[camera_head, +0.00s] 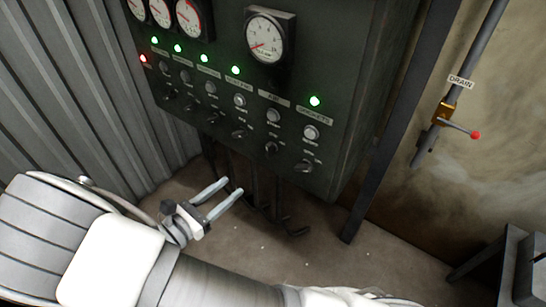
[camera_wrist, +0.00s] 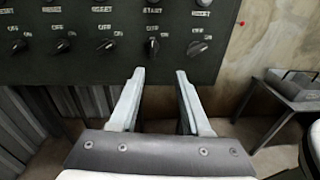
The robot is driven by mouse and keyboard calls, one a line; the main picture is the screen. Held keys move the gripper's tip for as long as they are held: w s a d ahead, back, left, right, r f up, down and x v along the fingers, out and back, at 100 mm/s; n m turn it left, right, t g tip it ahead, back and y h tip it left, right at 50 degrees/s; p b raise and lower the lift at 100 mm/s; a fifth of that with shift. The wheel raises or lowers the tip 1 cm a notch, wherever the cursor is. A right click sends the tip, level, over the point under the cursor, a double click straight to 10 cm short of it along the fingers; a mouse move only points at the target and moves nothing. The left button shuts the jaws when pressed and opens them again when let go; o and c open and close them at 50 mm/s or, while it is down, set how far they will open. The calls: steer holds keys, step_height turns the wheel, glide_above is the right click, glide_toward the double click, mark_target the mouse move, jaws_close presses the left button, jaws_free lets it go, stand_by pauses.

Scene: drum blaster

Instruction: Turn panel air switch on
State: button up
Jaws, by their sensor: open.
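The dark control panel (camera_head: 340,100) carries a row of small rotary switches along its lower part.
Several green lamps (camera_head: 236,70) and a red lamp (camera_head: 143,58) are lit. A gauge (camera_head: 266,42) sits above the switches. A drain valve (camera_head: 443,113) is on the right wall pipe. A dark metal stand (camera_head: 510,262) stands lower right. Corrugated wall (camera_head: 75,70) is left.

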mark_target(267, 151)
steer(key=shift+n+t+y, duration=0.3)
steer(key=shift+n+t, duration=0.3)
steer(key=x, duration=0.5)
steer(key=b+x, duration=0.1)
steer(key=x, duration=0.4)
steer(key=f+x, duration=0.1)
steer(key=x, duration=0.5)
steer(key=shift+w+a+b, duration=0.1)
steer(key=shift+w+b, duration=0.15)
steer(key=shift+b, duration=0.15)
jaws_close()
